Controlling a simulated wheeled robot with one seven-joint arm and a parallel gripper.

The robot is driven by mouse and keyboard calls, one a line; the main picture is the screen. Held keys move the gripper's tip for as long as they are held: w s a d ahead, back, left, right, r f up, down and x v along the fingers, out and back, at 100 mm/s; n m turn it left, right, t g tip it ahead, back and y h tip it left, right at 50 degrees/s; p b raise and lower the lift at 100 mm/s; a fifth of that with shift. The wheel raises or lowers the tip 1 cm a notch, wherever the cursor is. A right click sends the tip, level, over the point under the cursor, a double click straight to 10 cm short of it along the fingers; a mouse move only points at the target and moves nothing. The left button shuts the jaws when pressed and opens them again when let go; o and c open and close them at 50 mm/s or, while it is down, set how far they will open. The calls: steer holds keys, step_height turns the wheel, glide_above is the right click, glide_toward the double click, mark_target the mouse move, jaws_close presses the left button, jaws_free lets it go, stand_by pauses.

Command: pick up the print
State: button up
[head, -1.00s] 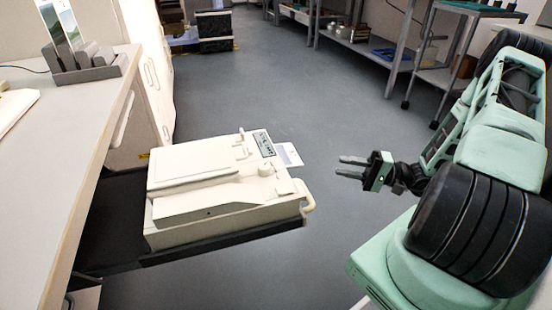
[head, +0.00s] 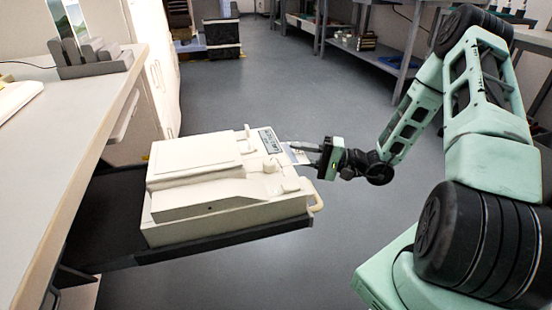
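The print (head: 295,156) is a small pale sheet sticking out of the right side of the cream printer (head: 200,180), beside its control panel. My gripper (head: 300,155) is at the print, pointing left, with its fingers at the sheet's outer end. The two fingers look apart, so the gripper appears open. They partly cover the print, and I cannot tell whether they touch it.
The printer stands on a black pull-out shelf (head: 120,215) beside a pale counter (head: 60,150). A grey holder (head: 90,62) is on the counter. Grey floor lies open behind the printer, with wheeled benches (head: 370,55) at the back.

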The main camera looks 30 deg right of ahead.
steer(key=shift+w+a, duration=0.45)
jaws_close()
steer(key=shift+r+p, duration=0.2)
steer(key=shift+p, duration=0.1)
steer(key=s+d+p, duration=0.2)
steer(key=d, duration=0.6)
steer(key=s+d+p, duration=0.1)
steer(key=s+d, duration=0.2)
steer(key=d, duration=0.6)
steer(key=shift+d+p, duration=0.2)
steer(key=shift+p, duration=0.2)
